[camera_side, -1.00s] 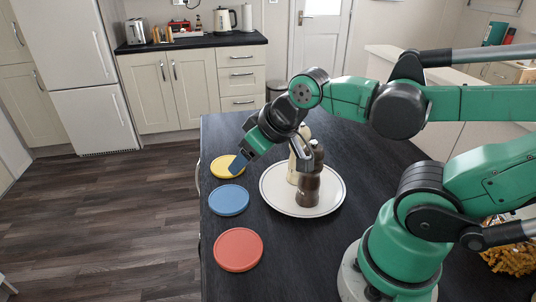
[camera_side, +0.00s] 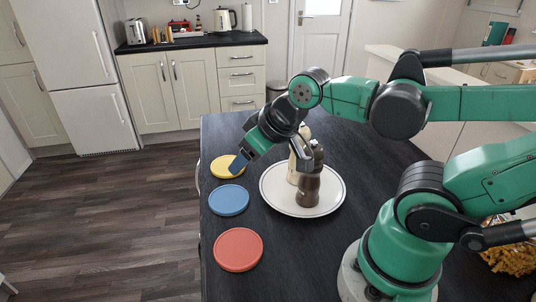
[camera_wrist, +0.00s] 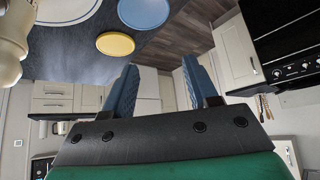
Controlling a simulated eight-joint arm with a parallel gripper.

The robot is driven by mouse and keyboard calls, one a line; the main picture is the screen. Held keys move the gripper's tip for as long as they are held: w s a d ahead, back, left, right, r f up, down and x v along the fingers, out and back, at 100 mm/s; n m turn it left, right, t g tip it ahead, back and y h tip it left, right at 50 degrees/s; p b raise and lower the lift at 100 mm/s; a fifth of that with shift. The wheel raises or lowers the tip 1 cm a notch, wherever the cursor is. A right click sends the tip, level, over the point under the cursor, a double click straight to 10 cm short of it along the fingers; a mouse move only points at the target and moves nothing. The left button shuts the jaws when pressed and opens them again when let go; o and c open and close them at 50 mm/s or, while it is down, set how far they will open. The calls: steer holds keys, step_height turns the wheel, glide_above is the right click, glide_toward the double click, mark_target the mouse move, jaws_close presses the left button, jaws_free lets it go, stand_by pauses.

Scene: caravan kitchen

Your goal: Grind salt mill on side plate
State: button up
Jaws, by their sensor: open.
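A round white side plate with a dark rim line (camera_side: 330,200) lies on the dark worktop. Two mills stand upright on it: a cream mill (camera_side: 293,174) behind and a dark brown mill (camera_side: 309,186) in front. No label is readable on either. The cream mill is partly hidden by the brown one and my wrist. My gripper (camera_side: 239,164) is left of the mills, tilted down-left over the yellow coaster. In the wrist view my gripper (camera_wrist: 162,80) has its blue fingers apart with nothing between them. A cream mill (camera_wrist: 12,40) and the plate (camera_wrist: 65,22) show at that view's left.
A yellow coaster (camera_side: 222,172), a blue coaster (camera_side: 229,200) and a red coaster (camera_side: 238,250) lie in a row along the worktop's left edge. Dark worktop (camera_side: 285,245) is bare in front of the plate. Pasta-like pieces (camera_side: 512,258) lie at the far right.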

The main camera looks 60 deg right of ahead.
mark_target(301, 130)
steer(key=shift+o, duration=0.2)
steer(key=o, duration=0.4)
steer(key=shift+d, duration=0.15)
steer(key=d+r+n+g+h, duration=0.1)
steer(key=d+n+g, duration=0.3)
steer(key=d, duration=0.5)
steer(key=shift+w+r+n, duration=0.2)
steer(key=shift+r+n, duration=0.4)
steer(key=shift+r, duration=0.15)
steer(key=d+n+g, duration=0.1)
steer(key=d, duration=0.1)
steer(key=s+d+n+g, duration=0.1)
steer(key=d+n, duration=0.1)
steer(key=s+d+r+n+g+y, duration=0.1)
steer(key=d, duration=0.2)
steer(key=shift+n, duration=0.3)
steer(key=shift+d+f, duration=0.1)
steer(key=shift+f, duration=2.85)
steer(key=c, duration=1)
steer(key=shift+c, duration=0.2)
